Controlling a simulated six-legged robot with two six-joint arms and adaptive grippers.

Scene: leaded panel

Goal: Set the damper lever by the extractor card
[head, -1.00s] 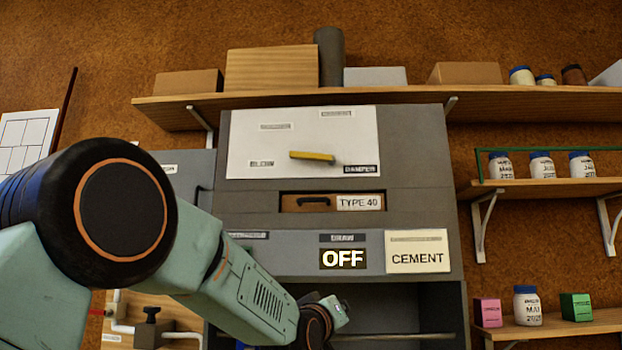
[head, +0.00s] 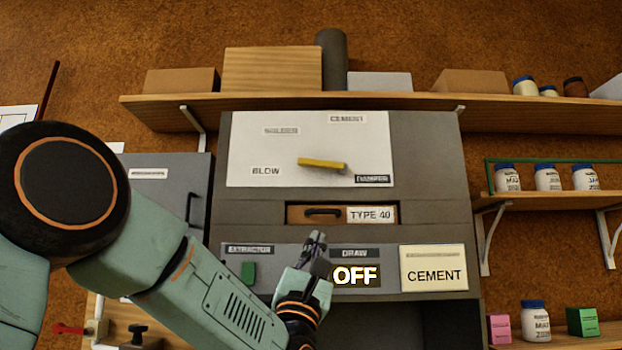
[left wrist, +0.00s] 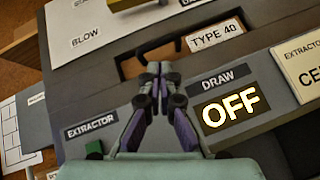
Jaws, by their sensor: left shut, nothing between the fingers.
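The damper lever (head: 322,164) is a yellow bar on a white panel (head: 240,150) of the grey extractor unit. It lies nearly level, its right end slightly lower. Labels around it include BLOW, CEMENT and DAMPER; the upper left one is blurred, perhaps SOLDER. The extractor card (head: 434,268) is cream and reads CEMENT, at the unit's lower right. My left gripper (head: 317,240) is shut and empty, below the TYPE 40 drawer front and left of the OFF display. In the left wrist view its closed fingertips (left wrist: 153,70) point towards the drawer front. My right gripper is not in view.
A green switch (head: 248,272) sits under the EXTRACTOR label, left of my gripper. The TYPE 40 drawer (head: 298,214) has a dark handle. A wooden shelf (head: 420,102) runs above the panel. Jars stand on shelves at the right.

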